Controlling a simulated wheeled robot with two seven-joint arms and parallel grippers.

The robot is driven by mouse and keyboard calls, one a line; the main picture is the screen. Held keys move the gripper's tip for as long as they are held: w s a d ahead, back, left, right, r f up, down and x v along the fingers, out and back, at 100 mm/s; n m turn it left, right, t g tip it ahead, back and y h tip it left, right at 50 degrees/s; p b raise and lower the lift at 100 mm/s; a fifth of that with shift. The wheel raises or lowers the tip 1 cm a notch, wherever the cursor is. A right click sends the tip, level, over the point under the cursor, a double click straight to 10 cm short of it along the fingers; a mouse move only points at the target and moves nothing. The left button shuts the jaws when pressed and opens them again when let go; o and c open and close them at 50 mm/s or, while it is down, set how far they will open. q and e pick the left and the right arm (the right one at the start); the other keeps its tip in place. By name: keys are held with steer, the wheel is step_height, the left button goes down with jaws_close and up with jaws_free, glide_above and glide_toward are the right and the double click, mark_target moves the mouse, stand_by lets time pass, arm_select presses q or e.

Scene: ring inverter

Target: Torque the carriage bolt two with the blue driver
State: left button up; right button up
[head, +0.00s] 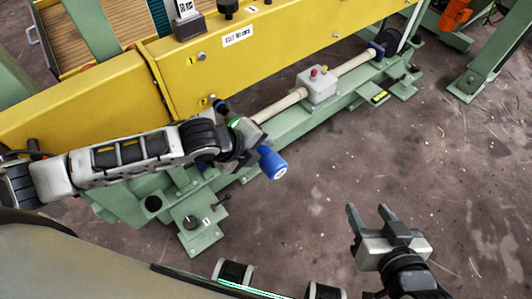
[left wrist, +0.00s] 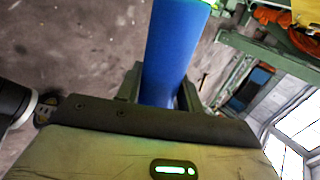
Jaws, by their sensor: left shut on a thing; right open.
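The blue driver (head: 273,165) has a thick blue handle with a pale end cap, which points down and right in the head view. My left gripper (head: 250,150) is shut on it, in front of the yellow beam. In the left wrist view the blue handle (left wrist: 172,50) stands between the two dark fingers. A dark and blue part (head: 221,107) shows beyond the gripper, close to a small bolt (head: 211,98) with a tag on the beam; I cannot tell whether they touch. My right gripper (head: 368,210) is open and empty above the floor.
The yellow beam (head: 280,45) carries another bolt (head: 202,57) and a white label. Below it lie a green frame (head: 270,130), a pale shaft and a grey button box (head: 317,85). The floor (head: 440,170) on the right is mostly clear.

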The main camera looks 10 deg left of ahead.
arm_select(q)
steer(key=shift+w+a+r, duration=0.2)
steer(key=shift+w+a, duration=0.35)
steer(key=shift+s+d, duration=0.1)
steer(key=shift+f, duration=0.1)
